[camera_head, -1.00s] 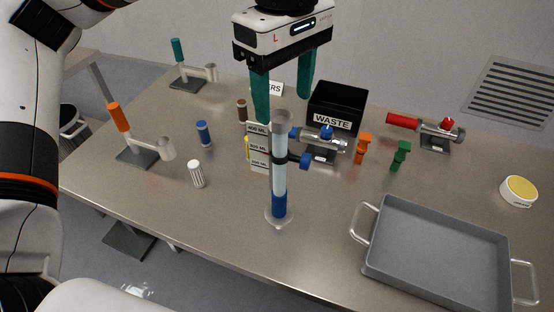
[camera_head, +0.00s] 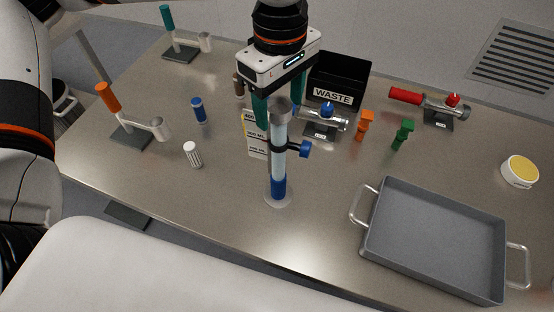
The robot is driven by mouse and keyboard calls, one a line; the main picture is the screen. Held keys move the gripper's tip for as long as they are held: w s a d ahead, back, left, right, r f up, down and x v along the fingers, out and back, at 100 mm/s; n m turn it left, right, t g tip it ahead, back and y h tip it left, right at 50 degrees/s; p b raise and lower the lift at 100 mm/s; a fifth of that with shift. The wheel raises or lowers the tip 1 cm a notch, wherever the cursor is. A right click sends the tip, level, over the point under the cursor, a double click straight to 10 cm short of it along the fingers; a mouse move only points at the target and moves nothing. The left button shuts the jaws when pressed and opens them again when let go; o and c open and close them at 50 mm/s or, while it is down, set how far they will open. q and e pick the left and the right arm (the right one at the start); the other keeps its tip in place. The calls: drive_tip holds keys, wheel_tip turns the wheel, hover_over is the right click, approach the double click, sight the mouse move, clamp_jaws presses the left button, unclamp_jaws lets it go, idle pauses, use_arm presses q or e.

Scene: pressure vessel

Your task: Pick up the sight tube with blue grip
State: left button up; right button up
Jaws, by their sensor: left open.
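The sight tube (camera_head: 279,160) stands upright on a clear round foot near the table's middle. It is clear, blue at the bottom, with a dark band and a blue knob-like grip (camera_head: 305,149) sticking out to the right. My left gripper (camera_head: 280,120) is open above the table, fingers pointing down. In the picture its teal fingers lie on either side of the tube's grey top. I cannot tell whether they are around the tube or behind it; no contact shows. My right gripper is not in view.
A level card (camera_head: 256,145) stands behind the tube. The black waste bin (camera_head: 337,79), a blue-topped valve (camera_head: 326,118), orange (camera_head: 365,125) and green (camera_head: 402,134) pieces are close by to the right. A grey tray (camera_head: 435,240) lies front right. The table's front left is clear.

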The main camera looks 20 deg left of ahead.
sight(278, 110)
use_arm(q)
drive_tip(key=f, duration=0.1)
drive_tip(key=f+p, duration=0.1)
drive_tip(key=f, duration=0.1)
drive_tip(key=shift+s+a+f, duration=0.1)
drive_tip(key=shift+s, duration=0.1)
drive_tip(key=shift+w+f, duration=0.1)
drive_tip(key=shift+f, duration=0.15)
clamp_jaws()
